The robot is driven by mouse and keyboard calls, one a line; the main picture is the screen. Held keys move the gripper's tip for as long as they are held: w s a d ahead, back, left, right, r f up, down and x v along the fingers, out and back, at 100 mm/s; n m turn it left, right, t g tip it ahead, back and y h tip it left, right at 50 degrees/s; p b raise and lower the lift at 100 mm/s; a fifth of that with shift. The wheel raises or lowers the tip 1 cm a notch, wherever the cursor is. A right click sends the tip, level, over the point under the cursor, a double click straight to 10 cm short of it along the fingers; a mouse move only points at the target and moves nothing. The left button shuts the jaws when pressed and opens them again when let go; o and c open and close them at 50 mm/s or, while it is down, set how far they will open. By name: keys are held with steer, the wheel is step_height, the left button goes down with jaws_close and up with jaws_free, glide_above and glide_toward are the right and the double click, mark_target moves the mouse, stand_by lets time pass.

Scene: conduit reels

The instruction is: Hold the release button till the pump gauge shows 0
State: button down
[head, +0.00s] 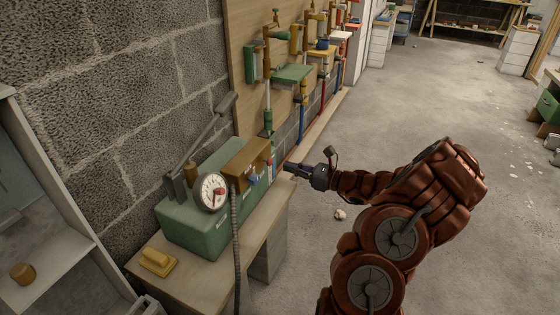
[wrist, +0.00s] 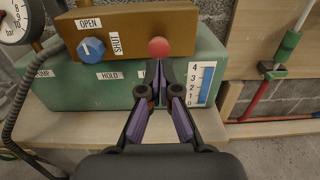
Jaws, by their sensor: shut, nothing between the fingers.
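The green pump (head: 205,215) stands on a wooden bench, with a brown block (head: 246,163) on it. Its round white pressure gauge (head: 211,191) faces the head camera; the needle is too small to read surely. In the wrist view the gauge (wrist: 13,19) is cut off at the left edge, its needle unseen. A red round button (wrist: 158,47) is on the front of the brown block. My gripper (wrist: 157,70) is shut and empty, its tips just below the button in the picture; contact cannot be told. In the head view my gripper (head: 290,167) is right of the block.
A blue knob (wrist: 91,49) sits left of the button, among OPEN, SHUT and HOLD labels. A numbered blue level scale (wrist: 201,84) is to the right. A grey hose (head: 236,245) hangs in front. A yellow block (head: 158,261) lies on the bench. Floor to the right is mostly clear.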

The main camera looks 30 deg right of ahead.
steer(key=p+v, duration=0.1)
steer(key=v, duration=0.7)
steer(key=shift+s+p, duration=0.2)
steer(key=shift+p, duration=0.1)
steer(key=shift+d, duration=0.1)
steer(key=a+r+n+g+y+p, duration=0.2)
steer(key=a+r+n+g+p, duration=0.25)
steer(key=a, duration=0.45)
steer(key=a+r+n+g+y+p, duration=0.25)
steer(key=a+r+n, duration=0.25)
steer(key=a+r, duration=0.35)
steer(key=s+a+r+n+g+h+p, duration=0.1)
steer(key=s+a+r+n+g+p, duration=0.25)
steer(key=a, duration=0.35)
steer(key=s+a+r+n+g+p, duration=0.2)
steer(key=s+a+r+n+g, duration=0.15)
steer(key=a, duration=0.35)
steer(key=s+a+r+n+g+h+p, duration=0.45)
steer(key=s+r+n+h+p, duration=0.2)
steer(key=s, duration=0.55)
steer(key=s+d+r+n+t+h+p, duration=0.1)
steer(key=s+d+r+n+h+p, duration=0.5)
steer(key=s+r+p, duration=0.3)
steer(key=shift+s+n, duration=0.25)
steer(key=shift+n, duration=0.15)
